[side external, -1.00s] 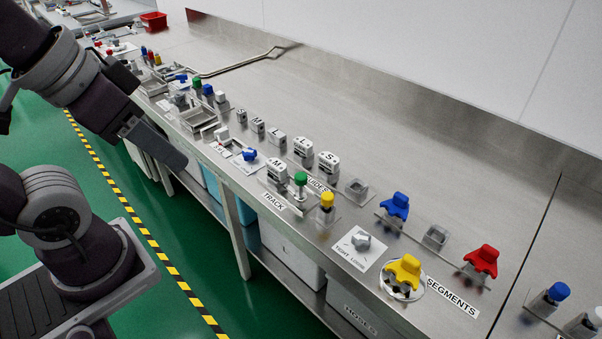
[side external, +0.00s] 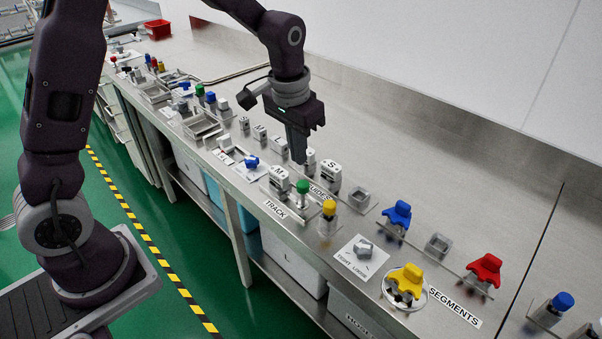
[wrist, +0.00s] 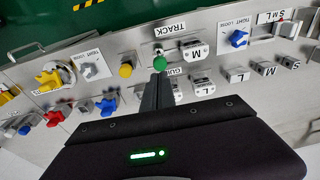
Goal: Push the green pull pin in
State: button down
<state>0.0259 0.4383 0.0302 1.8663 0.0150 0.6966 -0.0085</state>
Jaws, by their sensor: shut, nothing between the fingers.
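The green pull pin (side external: 302,187) stands upright on a small metal block beside the TRACK label at the bench's front edge. Its round green head also shows in the wrist view (wrist: 160,63), just beyond my fingertips. My gripper (side external: 299,160) points down above the bench, behind and a little above the green pin in the side view. Its fingers are shut and empty, and they also show in the wrist view (wrist: 158,78). I see a gap between the fingertips and the pin in the side view; the exact distance is hard to tell.
A yellow-topped pin (side external: 329,208) stands close on the right. A block marked M (side external: 279,177) is just left of the green pin. Labelled guide blocks (side external: 330,174) stand behind it. A grey knob (side external: 363,247) is further right. The bench behind the blocks is clear.

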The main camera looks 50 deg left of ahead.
aim_at(301, 185)
jog(key=f, duration=0.4)
jog(key=w+f, duration=0.1)
jog(key=f, duration=0.1)
jog(key=shift+f, duration=0.35)
jog(key=shift+s+f, duration=0.1)
jog(key=shift+f, duration=1.15)
jog(key=s+r, duration=0.3)
jog(key=r, duration=0.6)
jog(key=s+r, duration=0.3)
jog(key=r, duration=0.6)
jog(key=s+r+t, duration=0.1)
jog(key=s+t, duration=0.1)
jog(key=s, duration=0.8)
jog(key=s+r+t, duration=0.2)
jog(key=s, duration=0.8)
jog(key=shift+d+r, duration=0.2)
jog(key=shift+r, duration=0.1)
